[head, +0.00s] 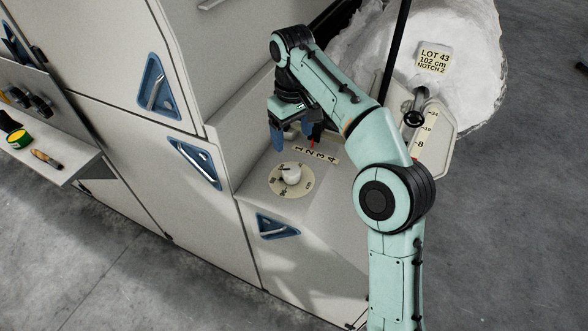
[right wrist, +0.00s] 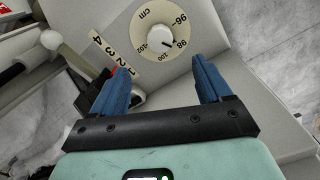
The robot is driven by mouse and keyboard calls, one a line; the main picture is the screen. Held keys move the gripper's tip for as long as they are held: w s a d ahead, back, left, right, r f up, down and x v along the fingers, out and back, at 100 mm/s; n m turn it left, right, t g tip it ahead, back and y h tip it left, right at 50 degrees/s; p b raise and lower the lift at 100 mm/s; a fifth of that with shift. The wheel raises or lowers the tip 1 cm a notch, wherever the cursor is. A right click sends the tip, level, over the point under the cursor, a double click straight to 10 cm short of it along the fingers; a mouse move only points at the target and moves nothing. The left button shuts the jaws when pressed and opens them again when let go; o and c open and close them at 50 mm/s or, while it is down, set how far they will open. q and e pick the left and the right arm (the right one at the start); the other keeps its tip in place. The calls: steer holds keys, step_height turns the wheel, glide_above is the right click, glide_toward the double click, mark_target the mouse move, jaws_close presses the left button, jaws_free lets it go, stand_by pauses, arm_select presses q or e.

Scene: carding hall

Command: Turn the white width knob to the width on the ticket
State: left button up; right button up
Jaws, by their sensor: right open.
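The white width knob (head: 291,174) sits on a round cream dial (head: 305,189) on the machine's sloped grey shelf. In the right wrist view the knob (right wrist: 159,40) shows a dark mark toward the right, near 98 and 100; the exact reading is too small to tell. The dial (right wrist: 140,28) carries cm, 96, 98, 100 and 102. The ticket (head: 433,60) reads LOT 43, 102 cm, NOTCH 2. My right gripper (head: 296,140) is open and empty, above the shelf behind the dial. In the right wrist view its fingertips (right wrist: 160,65) are apart, with the knob beyond them.
A notch strip numbered 1 to 4 (head: 316,154) lies behind the dial; a white ball-ended lever (right wrist: 52,40) shows beside it. A scale plate (head: 437,147) stands right, before the white fibre roll (head: 470,95).

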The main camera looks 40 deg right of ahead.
steer(key=f, duration=0.2)
steer(key=b, duration=0.3)
glide_above(291, 169)
step_height(291, 169, down, 6)
steer(key=shift+s+d+r, duration=0.1)
steer(key=shift+r, duration=0.15)
step_height(291, 169, down, 6)
steer(key=shift+r+b, duration=0.1)
steer(key=shift+b, duration=0.9)
arm_select(q)
steer(key=shift+w+d+f, duration=0.1)
steer(key=shift+w+f, duration=0.1)
steer(key=shift+f, duration=1.15)
steer(key=shift+w+f, duration=0.2)
steer(key=shift+f, duration=1.15)
arm_select(e)
steer(key=shift+f, duration=0.65)
steer(key=c, duration=1)
